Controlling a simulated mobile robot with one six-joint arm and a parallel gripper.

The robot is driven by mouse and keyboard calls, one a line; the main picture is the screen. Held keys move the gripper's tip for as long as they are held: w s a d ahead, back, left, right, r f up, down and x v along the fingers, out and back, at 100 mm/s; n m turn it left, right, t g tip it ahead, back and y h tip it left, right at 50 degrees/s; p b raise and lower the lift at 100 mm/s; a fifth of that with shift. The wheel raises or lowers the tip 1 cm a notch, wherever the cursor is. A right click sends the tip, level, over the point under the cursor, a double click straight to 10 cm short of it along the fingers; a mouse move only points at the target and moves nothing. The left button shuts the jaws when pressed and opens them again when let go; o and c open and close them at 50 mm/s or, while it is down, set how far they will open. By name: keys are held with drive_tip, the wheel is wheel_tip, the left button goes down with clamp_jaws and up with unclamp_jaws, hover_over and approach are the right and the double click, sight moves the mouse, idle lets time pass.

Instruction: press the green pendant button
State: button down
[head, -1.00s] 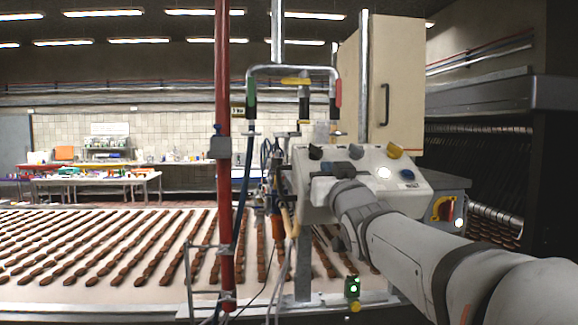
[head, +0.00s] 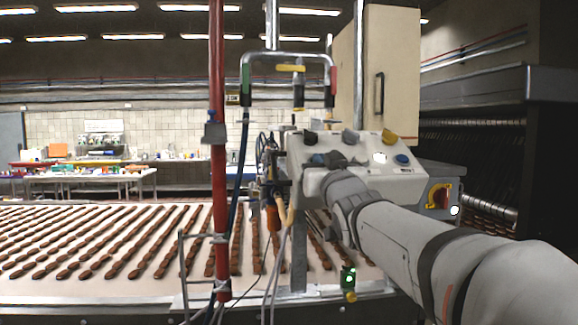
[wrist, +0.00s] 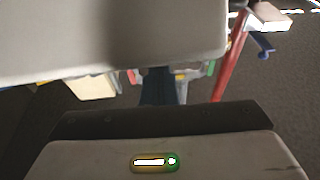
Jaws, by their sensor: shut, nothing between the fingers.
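The small pendant (head: 348,270) hangs low in the middle of the head view, in front of the conveyor frame. It carries a lit green button (head: 349,279) and a yellow knob (head: 350,296) below it. My arm reaches in from the lower right, well above the pendant in the picture, with its end in front of the pale control panel. My gripper (head: 336,161) is small and dark there, partly hidden by my wrist. In the wrist view its dark fingers (wrist: 163,86) are together and hold nothing. I cannot make out the pendant in the wrist view.
The control panel (head: 408,184) has several knobs and a lit white button. A red pole (head: 217,120) and hanging hoses (head: 243,165) stand to its left. A conveyor (head: 100,245) with rows of brown biscuits fills the lower left. A grey switch box (head: 426,212) stands right.

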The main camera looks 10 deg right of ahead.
drive_tip(key=shift+w+f, duration=0.2)
drive_tip(key=shift+f, duration=0.35)
drive_tip(key=r, duration=0.1)
drive_tip(key=s+r+p, duration=0.1)
drive_tip(key=r, duration=0.1)
drive_tip(key=r+p, duration=0.1)
drive_tip(key=shift+s+r, duration=0.15)
drive_tip(key=shift+s, duration=0.15)
drive_tip(key=b+v, duration=0.2)
drive_tip(key=v, duration=0.8)
drive_tip(key=shift+s+r, duration=0.2)
drive_tip(key=shift+s, duration=0.2)
